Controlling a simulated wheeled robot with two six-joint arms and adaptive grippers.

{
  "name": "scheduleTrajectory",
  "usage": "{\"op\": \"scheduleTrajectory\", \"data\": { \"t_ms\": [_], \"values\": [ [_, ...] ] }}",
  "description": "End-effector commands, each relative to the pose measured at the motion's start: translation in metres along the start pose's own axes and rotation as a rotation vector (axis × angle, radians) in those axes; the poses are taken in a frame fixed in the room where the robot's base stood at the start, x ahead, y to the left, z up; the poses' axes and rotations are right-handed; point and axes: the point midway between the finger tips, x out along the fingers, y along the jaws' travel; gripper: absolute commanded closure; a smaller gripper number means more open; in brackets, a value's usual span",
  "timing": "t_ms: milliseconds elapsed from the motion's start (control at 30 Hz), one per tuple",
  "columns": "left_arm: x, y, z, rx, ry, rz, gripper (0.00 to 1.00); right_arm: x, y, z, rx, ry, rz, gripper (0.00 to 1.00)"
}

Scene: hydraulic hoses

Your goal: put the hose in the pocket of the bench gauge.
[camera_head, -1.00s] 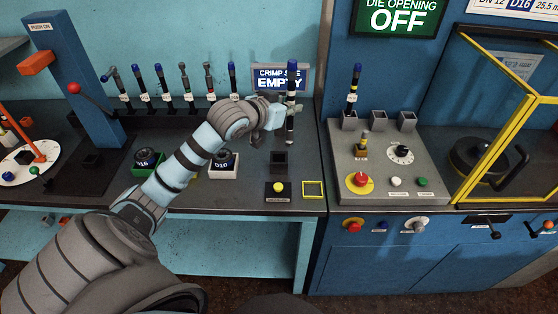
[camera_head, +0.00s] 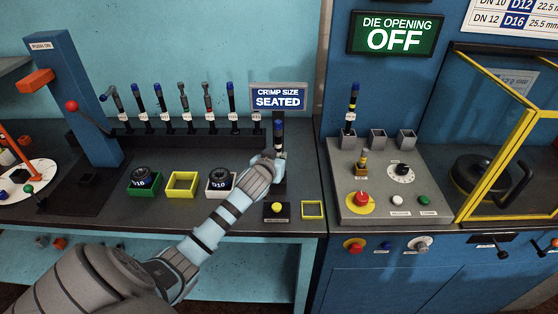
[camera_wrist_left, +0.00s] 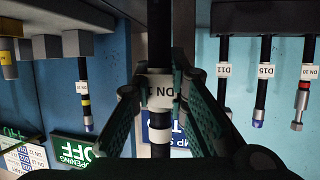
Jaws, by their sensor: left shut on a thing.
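The hose (camera_head: 278,132) is dark with a blue top end and stands upright in my left gripper (camera_head: 273,158). In the left wrist view, which is upside down, the gripper's fingers (camera_wrist_left: 160,92) are shut on the hose (camera_wrist_left: 158,35) around its white label, which starts with "DN 1". The bench gauge's dark pocket block (camera_head: 280,184) is right below the gripper and mostly hidden by it. The hose's lower end is hidden there. The gauge's sign (camera_head: 278,97) reads "CRIMP SIZE SEATED". My right gripper is not in view.
A rack (camera_head: 180,136) with several hoses stands behind on the left. Die trays (camera_head: 182,185) lie left of the arm. A yellow button (camera_head: 277,207) and a yellow-framed square (camera_head: 313,209) are in front. The crimper console (camera_head: 385,205) stands at right, with one hose in its holder.

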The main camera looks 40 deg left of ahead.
Motion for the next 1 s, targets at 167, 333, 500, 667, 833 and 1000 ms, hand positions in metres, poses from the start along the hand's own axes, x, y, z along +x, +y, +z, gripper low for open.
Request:
{"op": "scheduleTrajectory", "data": {
  "t_ms": [167,333,500,667,833,1000],
  "values": [
    [0.002,0.000,0.004,0.000,0.003,0.001,1.00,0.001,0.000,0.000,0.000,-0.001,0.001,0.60],
    [0.002,0.000,0.005,0.000,0.000,0.000,0.69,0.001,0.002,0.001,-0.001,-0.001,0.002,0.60],
    [0.002,0.000,0.004,0.000,0.001,0.000,0.66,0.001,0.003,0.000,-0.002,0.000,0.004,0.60],
    [0.001,0.000,0.004,0.000,0.001,0.000,0.66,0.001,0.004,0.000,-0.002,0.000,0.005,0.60],
    [-0.020,0.000,0.004,0.002,0.001,0.001,0.66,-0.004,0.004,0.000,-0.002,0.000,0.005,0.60],
    [-0.063,0.000,0.003,0.002,0.001,0.002,0.66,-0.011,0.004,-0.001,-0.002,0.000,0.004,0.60]
  ]
}}
